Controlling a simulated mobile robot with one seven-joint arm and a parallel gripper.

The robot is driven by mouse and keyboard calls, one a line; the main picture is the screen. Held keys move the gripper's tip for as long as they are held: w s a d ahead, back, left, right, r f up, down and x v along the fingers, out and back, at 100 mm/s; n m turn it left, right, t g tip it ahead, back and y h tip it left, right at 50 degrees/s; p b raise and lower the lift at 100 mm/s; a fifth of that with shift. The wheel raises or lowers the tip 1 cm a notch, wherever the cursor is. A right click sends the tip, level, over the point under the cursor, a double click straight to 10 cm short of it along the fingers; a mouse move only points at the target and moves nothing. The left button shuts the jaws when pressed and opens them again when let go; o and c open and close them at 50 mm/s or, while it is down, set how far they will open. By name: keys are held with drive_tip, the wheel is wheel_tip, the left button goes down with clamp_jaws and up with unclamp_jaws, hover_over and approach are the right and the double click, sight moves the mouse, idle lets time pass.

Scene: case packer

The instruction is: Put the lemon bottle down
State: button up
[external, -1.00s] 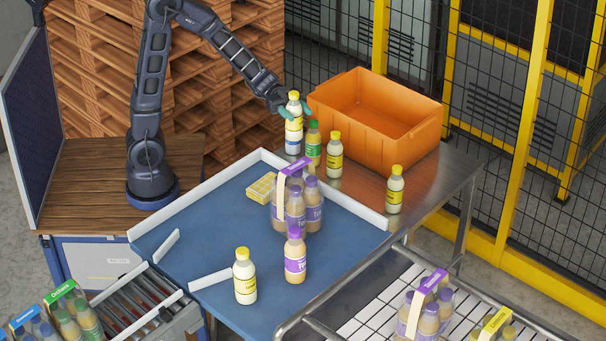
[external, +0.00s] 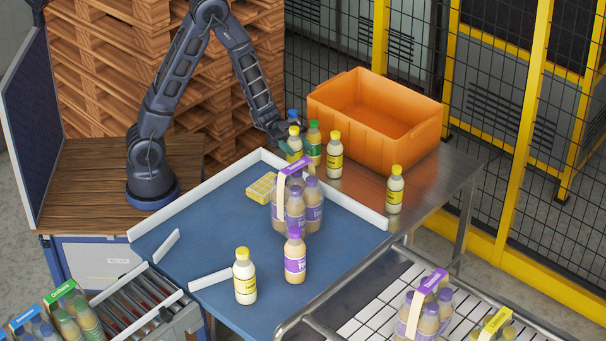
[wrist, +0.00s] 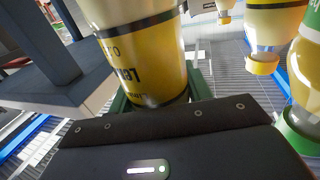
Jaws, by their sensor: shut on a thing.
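My gripper (external: 287,143) is shut on the lemon bottle (external: 294,142), a pale bottle with a yellow cap and yellow label. It is upright at the far side, near the steel table top, left of the green-capped bottle. Its lower part is hidden behind the purple pack and white rail, so I cannot tell whether it touches the table. In the wrist view the lemon bottle (wrist: 145,65) fills the space in front of the gripper, its label upside down.
An orange crate (external: 420,128) stands to the right. In front are a white rail (external: 345,203) and a purple bottle pack (external: 313,210). Steel surface is free before the crate.

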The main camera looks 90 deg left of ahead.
sight(299, 157)
drive_tip(key=shift+f, duration=1.7)
drive_tip(key=shift+f, duration=0.15)
drive_tip(key=o, duration=1.2)
drive_tip(key=shift+c, duration=0.2)
drive_tip(key=a, duration=0.1)
drive_tip(key=s+a+r, duration=0.1)
drive_tip(key=shift+s+a, duration=0.2)
drive_tip(key=shift+a, duration=0.2)
wheel_tip(299, 157, up, 5)
drive_tip(key=shift+d, duration=0.1)
drive_tip(key=shift+r, duration=0.65)
